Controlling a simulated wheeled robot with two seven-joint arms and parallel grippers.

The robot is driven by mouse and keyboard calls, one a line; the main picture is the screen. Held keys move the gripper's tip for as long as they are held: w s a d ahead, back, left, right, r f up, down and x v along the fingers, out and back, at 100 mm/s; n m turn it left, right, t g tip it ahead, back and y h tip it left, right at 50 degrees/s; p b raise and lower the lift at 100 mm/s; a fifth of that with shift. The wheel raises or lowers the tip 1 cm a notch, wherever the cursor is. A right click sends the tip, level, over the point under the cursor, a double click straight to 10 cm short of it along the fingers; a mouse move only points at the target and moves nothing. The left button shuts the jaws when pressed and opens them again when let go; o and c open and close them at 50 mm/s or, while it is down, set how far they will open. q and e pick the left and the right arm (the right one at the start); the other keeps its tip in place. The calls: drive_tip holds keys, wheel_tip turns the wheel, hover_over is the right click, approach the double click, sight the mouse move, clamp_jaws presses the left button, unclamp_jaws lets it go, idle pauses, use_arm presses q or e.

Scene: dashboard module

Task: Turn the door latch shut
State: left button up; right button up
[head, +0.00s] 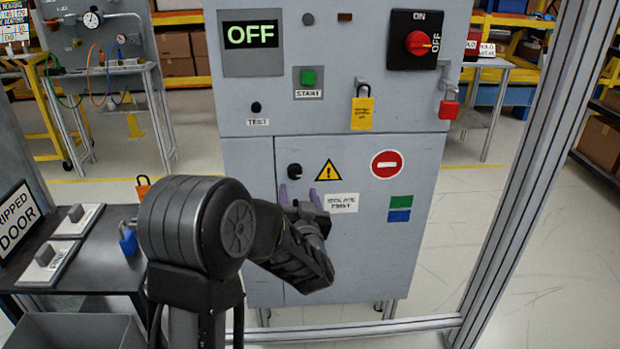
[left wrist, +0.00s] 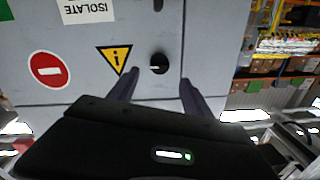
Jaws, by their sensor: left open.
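The door latch (head: 294,171) is a small round black knob on the upper left of the grey cabinet's lower door (head: 350,250). In the left wrist view, which is upside down, the latch (left wrist: 158,63) shows a pale mark lying roughly horizontal. My left gripper (head: 299,193) is open and empty, in front of the door just below the latch. In the left wrist view its two purple fingers (left wrist: 159,78) point toward the door, one on each side of the latch in the picture. I cannot tell the remaining distance. My right gripper is not in view.
The panel above holds an OFF display (head: 251,35), a red rotary switch (head: 418,43) and a yellow tag (head: 362,112). A red padlock (head: 449,109) hangs at the right. A metal post (head: 535,170) stands at right; a dark table (head: 95,262) is at left.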

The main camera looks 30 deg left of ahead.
sight(295, 175)
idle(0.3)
use_arm(q)
drive_tip(key=shift+x, duration=3.9)
drive_tip(key=shift+c, duration=0.4)
clamp_jaws()
